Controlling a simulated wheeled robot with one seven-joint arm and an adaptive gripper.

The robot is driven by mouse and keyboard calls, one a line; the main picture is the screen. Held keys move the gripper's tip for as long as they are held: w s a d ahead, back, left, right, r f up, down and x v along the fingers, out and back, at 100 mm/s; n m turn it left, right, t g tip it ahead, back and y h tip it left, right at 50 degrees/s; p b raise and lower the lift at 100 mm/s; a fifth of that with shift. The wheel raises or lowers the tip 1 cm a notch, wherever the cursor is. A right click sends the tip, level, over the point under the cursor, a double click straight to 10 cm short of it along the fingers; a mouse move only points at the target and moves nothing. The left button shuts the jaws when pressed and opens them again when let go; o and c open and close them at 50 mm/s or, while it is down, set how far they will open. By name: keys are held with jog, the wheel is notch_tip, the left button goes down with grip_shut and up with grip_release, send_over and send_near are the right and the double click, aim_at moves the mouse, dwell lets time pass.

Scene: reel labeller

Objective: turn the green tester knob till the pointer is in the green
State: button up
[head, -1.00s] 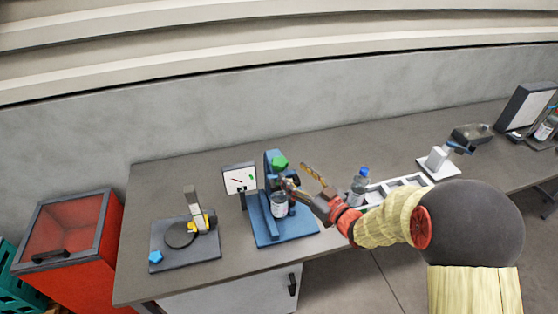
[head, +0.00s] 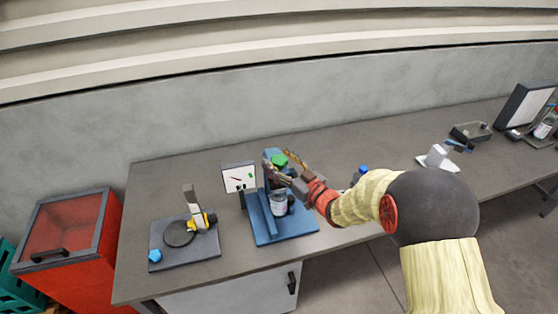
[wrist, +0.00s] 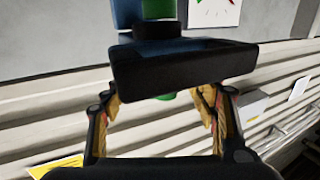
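The green knob (head: 279,160) sits at the top of the blue tester (head: 258,213). My gripper (head: 281,166) is at the knob, its two fingers apart with one on each side of it in the head view. I cannot tell whether they touch it. In the wrist view the fingers (wrist: 163,108) stand apart, with a bit of green between them; a dark bar hides much of the middle. The white dial (head: 238,178) stands left of the tester. Its dark-red pointer slants, apart from the green mark at the dial's right. The dial is cut off in the wrist view (wrist: 214,12).
A bottle (head: 279,206) stands in the tester. Left is a dark plate (head: 204,250) with a round disc and a yellow part. A blue-capped bottle (head: 363,169) is partly hidden behind my arm. A red bin (head: 78,262) stands left of the bench.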

jog(key=shift+c, duration=1.2)
jog(key=c, duration=0.9)
